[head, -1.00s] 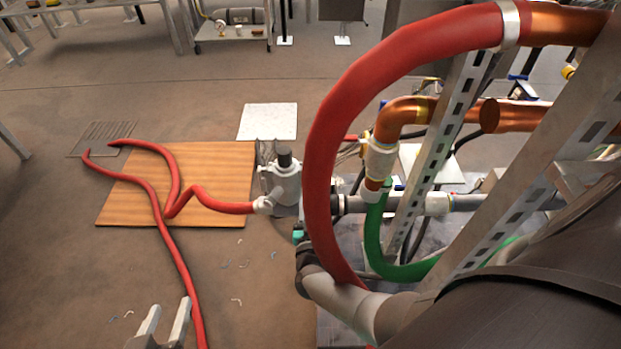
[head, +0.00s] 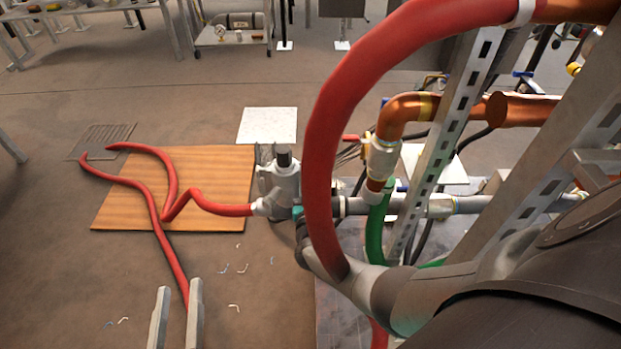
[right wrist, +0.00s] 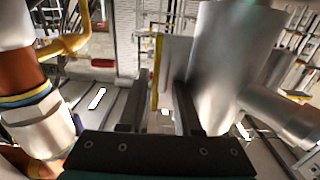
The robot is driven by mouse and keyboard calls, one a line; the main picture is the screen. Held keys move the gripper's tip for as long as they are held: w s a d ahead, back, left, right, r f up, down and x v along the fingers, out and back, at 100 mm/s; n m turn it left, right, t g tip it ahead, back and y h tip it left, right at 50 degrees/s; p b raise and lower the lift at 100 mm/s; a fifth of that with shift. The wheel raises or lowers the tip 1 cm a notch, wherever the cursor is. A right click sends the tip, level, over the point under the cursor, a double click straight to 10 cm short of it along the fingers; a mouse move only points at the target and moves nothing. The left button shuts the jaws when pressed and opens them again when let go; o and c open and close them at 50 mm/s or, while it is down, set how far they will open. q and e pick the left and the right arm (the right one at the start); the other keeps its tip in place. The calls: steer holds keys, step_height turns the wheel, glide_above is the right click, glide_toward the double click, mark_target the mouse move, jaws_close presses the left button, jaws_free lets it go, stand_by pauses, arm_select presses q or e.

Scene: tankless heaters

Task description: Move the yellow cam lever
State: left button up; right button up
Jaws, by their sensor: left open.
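In the right wrist view, a thin upright yellow strip (right wrist: 157,72) shows between my right gripper's fingers, beside a grey metal cylinder. A curved yellow part (right wrist: 65,45) is at upper left by a copper fitting. I cannot tell which is the cam lever. My right gripper (right wrist: 158,92) has its dark fingers apart, with no clear contact on anything. In the head view its teal part shows beside the grey cylindrical unit (head: 284,183); its fingers are hidden there. My left gripper (head: 177,288) is open and empty above the floor at lower left.
A large red hose (head: 335,110) arches in front of copper pipes (head: 405,110) and slotted metal uprights (head: 447,125). Another red hose (head: 160,240) crosses a wooden board (head: 225,165). A green hose (head: 375,225) hangs below the fittings. Floor at left is mostly clear, with small scraps.

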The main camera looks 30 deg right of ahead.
steer(key=shift+w+d, duration=0.1)
steer(key=shift+c, duration=0.2)
jaws_close()
stand_by(1.3)
